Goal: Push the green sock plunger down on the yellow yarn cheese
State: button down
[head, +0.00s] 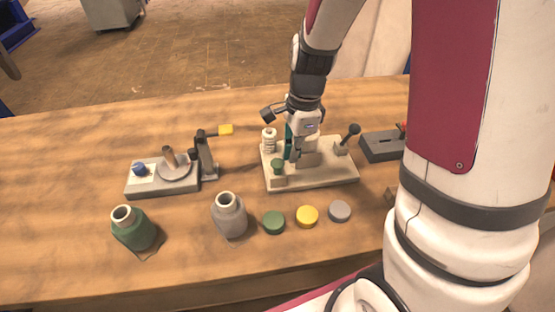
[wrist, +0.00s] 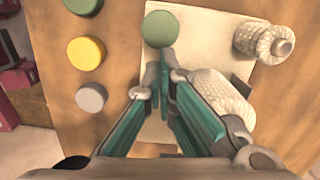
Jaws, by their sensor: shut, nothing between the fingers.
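A round green knob (head: 277,166), which looks like the green plunger, stands at the front left of a cream base plate (head: 320,178). In the wrist view the green knob (wrist: 160,28) lies just beyond my fingertips. My gripper (head: 289,157) points down over the plate, behind and slightly right of the knob. In the wrist view my gripper (wrist: 165,70) has its teal fingers together with nothing between them. I cannot tell whether it touches the knob. A yellow disc (head: 307,216) lies on the table in front; I cannot make out a yellow yarn cheese.
A white ribbed spool (head: 269,141) and a dark-knobbed lever (head: 349,136) stand on the plate. A green disc (head: 273,223) and grey disc (head: 339,211) flank the yellow one. Two bottles, green (head: 134,230) and grey (head: 229,215), and another fixture (head: 150,187) are left.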

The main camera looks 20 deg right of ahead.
notch_tip(320, 180, up, 12)
jog(key=d, duration=0.1)
jog(key=shift+f, duration=0.2)
jog(key=shift+d, duration=0.1)
dwell(0.7)
jog(key=s+a+r+n+t, duration=0.1)
jog(key=s+r+n+t, duration=0.1)
jog(key=s+n, duration=0.7)
jog(key=s+a+r+n+t+h, duration=0.1)
jog(key=s+a+r+n+t, duration=0.1)
jog(key=s+r+n, duration=0.3)
jog(key=shift+s+r+n, duration=0.25)
jog(key=shift+s+n, duration=1.6)
jog(key=shift+n, duration=0.65)
jog(key=shift+a, duration=0.1)
